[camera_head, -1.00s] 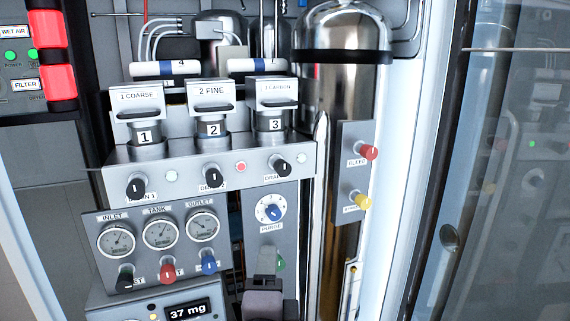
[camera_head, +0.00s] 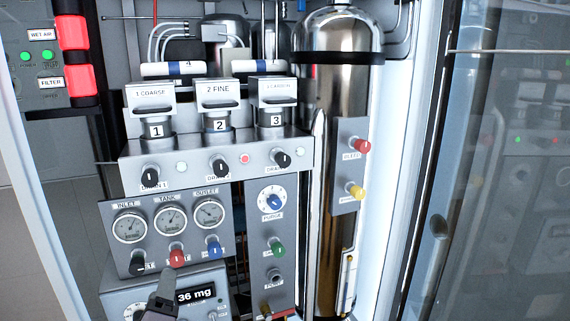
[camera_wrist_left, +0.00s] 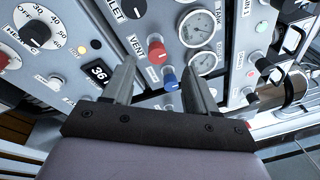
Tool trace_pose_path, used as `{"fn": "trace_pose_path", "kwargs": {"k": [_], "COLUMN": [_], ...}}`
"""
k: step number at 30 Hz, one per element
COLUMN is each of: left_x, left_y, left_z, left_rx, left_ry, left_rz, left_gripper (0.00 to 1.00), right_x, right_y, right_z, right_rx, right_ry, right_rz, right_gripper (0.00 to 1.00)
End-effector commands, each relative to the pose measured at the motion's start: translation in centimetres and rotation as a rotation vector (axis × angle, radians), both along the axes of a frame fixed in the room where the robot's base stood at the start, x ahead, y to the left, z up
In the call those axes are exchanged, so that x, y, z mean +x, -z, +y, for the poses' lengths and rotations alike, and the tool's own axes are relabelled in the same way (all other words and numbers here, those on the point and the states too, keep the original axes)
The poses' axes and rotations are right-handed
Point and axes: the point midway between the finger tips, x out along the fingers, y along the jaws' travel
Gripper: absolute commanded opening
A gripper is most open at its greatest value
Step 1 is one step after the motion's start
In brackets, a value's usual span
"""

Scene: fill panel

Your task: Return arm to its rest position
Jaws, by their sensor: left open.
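The red knob (camera_wrist_left: 157,53) and the blue knob (camera_wrist_left: 171,84) appear beyond and between the fingers in that view. I cannot tell how far the fingertips are from the panel. Most of my left arm is outside the head view. My right gripper is in neither view.
Three numbered filter housings (camera_head: 218,110) stand above a row of black drain knobs (camera_head: 220,168). A purge panel with a green knob (camera_head: 277,250) and a steel cylinder (camera_head: 335,100) are to the right. A glass door (camera_head: 510,180) stands at the far right.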

Motion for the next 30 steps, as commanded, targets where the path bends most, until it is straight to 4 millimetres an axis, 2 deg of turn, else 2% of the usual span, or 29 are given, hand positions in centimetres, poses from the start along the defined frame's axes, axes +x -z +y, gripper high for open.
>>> {"fn": "trace_pose_path", "kwargs": {"k": [1, 8, 12, 15, 21, 29, 30], "left_x": [-0.7, -4.0, -7.7, -10.8, -16.7, -22.8, -22.4], "left_y": [2.4, 10.8, 16.0, 19.2, 23.3, 25.3, 25.3], "left_z": [0.0, 1.2, 2.2, 3.1, 5.2, 8.1, 6.7], "left_rx": [-0.07, -0.401, -0.662, -0.866, -1.235, -1.596, -1.638], "left_ry": [0.017, 0.041, 0.021, -0.017, -0.128, -0.282, -0.281], "left_rz": [0.062, 0.285, 0.419, 0.497, 0.577, 0.573, 0.556], "left_gripper": [0.58, 0.58, 0.58, 0.58, 0.58, 0.58, 0.58], "right_x": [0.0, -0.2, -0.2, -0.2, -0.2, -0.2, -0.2], "right_y": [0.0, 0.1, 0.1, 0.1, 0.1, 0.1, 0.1], "right_z": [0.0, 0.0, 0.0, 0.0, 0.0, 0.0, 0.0], "right_rx": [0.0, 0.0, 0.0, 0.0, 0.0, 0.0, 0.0], "right_ry": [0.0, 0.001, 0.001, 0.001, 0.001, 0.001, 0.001], "right_rz": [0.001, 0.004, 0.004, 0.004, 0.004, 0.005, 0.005], "right_gripper": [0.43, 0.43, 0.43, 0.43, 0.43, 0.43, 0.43]}}
